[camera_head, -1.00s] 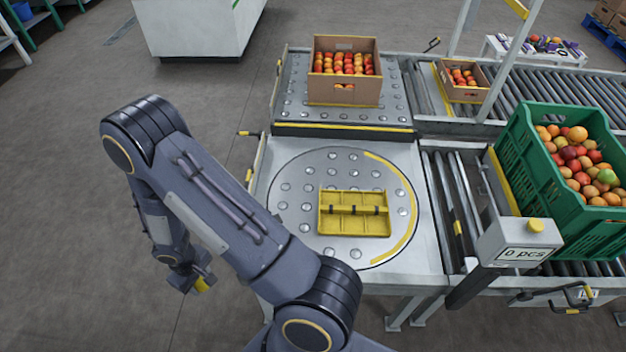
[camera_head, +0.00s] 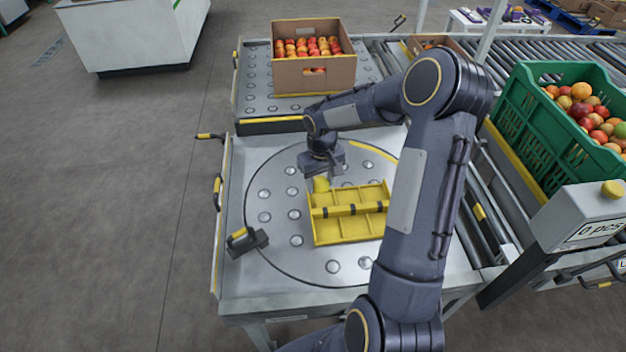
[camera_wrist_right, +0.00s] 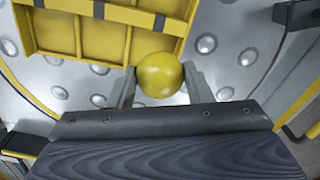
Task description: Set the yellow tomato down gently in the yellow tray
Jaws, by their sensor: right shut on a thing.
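The yellow tray (camera_head: 347,229) lies on the round steel ball plate. It has compartments on both sides of a middle bar with black bands, and my right arm covers part of its right side. My right gripper (camera_head: 321,177) is shut on the yellow tomato (camera_head: 321,185) at the tray's far left corner. In the right wrist view, the tomato (camera_wrist_right: 160,75) sits between the two fingers and overlaps the edge of the tray (camera_wrist_right: 105,41). Its height above the tray is hard to tell. My left gripper is not in view.
A cardboard box (camera_head: 314,74) of tomatoes stands behind the plate. A green crate (camera_head: 529,139) of tomatoes stands at the right, near a counter reading "0 pcs" (camera_head: 592,232). A dark block with a yellow band (camera_head: 246,240) sits left of the tray.

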